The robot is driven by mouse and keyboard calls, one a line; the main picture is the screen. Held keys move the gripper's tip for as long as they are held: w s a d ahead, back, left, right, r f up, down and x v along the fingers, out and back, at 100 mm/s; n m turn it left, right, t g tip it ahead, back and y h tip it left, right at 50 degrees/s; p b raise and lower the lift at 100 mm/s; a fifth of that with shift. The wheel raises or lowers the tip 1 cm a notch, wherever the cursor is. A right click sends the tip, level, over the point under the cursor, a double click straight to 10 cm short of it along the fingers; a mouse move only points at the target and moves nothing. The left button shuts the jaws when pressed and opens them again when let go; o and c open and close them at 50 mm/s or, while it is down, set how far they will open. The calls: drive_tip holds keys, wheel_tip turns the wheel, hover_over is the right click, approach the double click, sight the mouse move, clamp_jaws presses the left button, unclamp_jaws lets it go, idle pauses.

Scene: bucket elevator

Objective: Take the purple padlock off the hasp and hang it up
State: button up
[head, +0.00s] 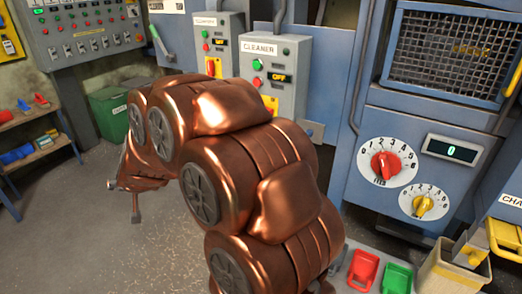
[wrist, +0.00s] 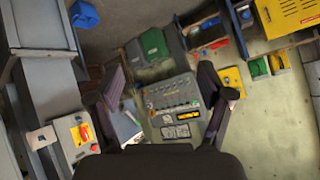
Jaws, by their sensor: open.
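I cannot pick out the purple padlock in either view. In the wrist view, a yellow panel with a red part (wrist: 76,132) is at the lower left, beside my left finger. My gripper (wrist: 160,72) is open, its fingers apart with nothing seen between them. In the head view my copper arm reaches away to the left and hides most of the gripper.
A green bin (head: 110,113) stands under the button panel (head: 92,42), left of the control boxes. A shelf (head: 35,150) with coloured items is at the far left. A machine with a red dial (head: 385,166) is at the right. Red (head: 363,270) and green (head: 397,277) trays lie lower right. Left-hand floor is clear.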

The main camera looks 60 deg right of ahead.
drive_tip(key=w+d+f+m+h+b, duration=0.1)
drive_tip(key=d+f+m+h, duration=0.2)
drive_tip(key=d, duration=0.7)
drive_tip(key=d+f+m+h+b, duration=0.15)
drive_tip(key=d+h, duration=0.35)
drive_tip(key=d, duration=0.5)
drive_tip(key=s+d+m+g+h, duration=0.2)
drive_tip(key=s+d, duration=0.3)
drive_tip(key=d, duration=0.3)
drive_tip(key=s+d+m+g+h, duration=0.2)
drive_tip(key=s+d+g+h, duration=0.1)
drive_tip(key=d, duration=0.5)
drive_tip(key=s+d+m+g+h+b, duration=0.1)
drive_tip(key=s+d+m+g+h, duration=0.1)
drive_tip(key=s+d+g, duration=0.2)
drive_tip(key=shift+s+d+f+m+h, duration=0.15)
drive_tip(key=shift+s+d, duration=0.35)
drive_tip(key=shift+d, duration=0.25)
drive_tip(key=shift+s+d+f+h, duration=0.1)
drive_tip(key=shift+s+d, duration=0.35)
drive_tip(key=shift+d, duration=0.3)
drive_tip(key=shift+s+d+f+m+h, duration=0.15)
drive_tip(key=shift+s+d, duration=0.35)
drive_tip(key=shift+d, duration=0.25)
drive_tip(key=shift+w+d, duration=0.1)
drive_tip(key=shift+d, duration=0.3)
drive_tip(key=c, duration=1.3)
